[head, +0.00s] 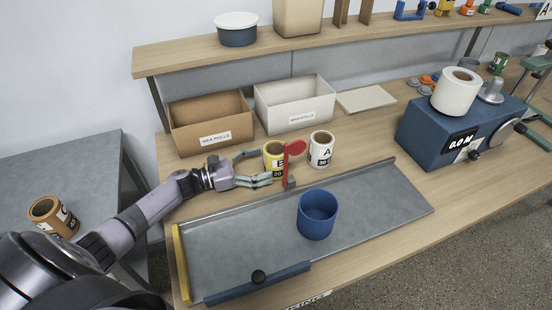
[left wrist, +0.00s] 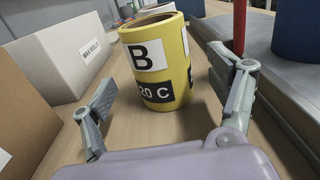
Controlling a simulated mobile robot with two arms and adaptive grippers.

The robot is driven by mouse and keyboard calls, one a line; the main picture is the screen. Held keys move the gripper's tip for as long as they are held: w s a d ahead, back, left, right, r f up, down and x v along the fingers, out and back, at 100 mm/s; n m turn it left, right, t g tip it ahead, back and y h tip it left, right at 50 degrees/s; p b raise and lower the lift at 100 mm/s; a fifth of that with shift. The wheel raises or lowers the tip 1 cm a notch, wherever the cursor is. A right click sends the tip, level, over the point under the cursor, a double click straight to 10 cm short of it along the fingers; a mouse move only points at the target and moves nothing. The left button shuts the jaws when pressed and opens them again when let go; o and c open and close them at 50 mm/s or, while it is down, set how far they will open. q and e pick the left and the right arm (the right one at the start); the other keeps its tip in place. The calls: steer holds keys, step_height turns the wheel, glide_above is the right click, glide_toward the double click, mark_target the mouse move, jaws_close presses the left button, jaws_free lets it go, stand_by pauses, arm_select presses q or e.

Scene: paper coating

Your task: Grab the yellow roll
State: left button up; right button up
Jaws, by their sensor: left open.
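The yellow roll (head: 272,158), marked B and 20 C, stands upright on the wooden bench. It also shows in the left wrist view (left wrist: 173,70), a little ahead of my fingers. My left gripper (head: 258,168) is open, with one finger on each side of the space in front of the roll. In the left wrist view my left gripper (left wrist: 168,95) is empty. The right gripper is not in view.
A white roll marked A (head: 321,150) stands right of the yellow roll. A red-topped lever (head: 292,150) is close beside it. Two boxes, brown (head: 207,135) and white (head: 285,118), stand behind. A metal tray (head: 240,255) with a blue cup (head: 317,215) lies in front.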

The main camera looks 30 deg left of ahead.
mark_target(276, 161)
arm_select(q)
steer(key=p+x, duration=0.1)
steer(key=x, duration=0.3)
steer(key=shift+w+d+r, duration=0.1)
steer(key=shift+w+d, duration=0.05)
steer(key=shift+w, duration=0.05)
steer(key=shift+w+d, duration=0.2)
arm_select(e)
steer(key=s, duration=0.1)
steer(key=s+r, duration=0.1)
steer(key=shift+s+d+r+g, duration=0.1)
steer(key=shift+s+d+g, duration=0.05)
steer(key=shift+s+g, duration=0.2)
arm_select(q)
steer(key=shift+s, duration=0.1)
steer(key=shift+c, duration=0.2)
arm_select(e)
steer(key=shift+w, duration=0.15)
arm_select(q)
steer(key=c, duration=1.3)
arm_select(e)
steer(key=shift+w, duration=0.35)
arm_select(q)
steer(key=shift+a, duration=0.1)
step_height(276, 161, up, 20)
steer(key=b, duration=0.1)
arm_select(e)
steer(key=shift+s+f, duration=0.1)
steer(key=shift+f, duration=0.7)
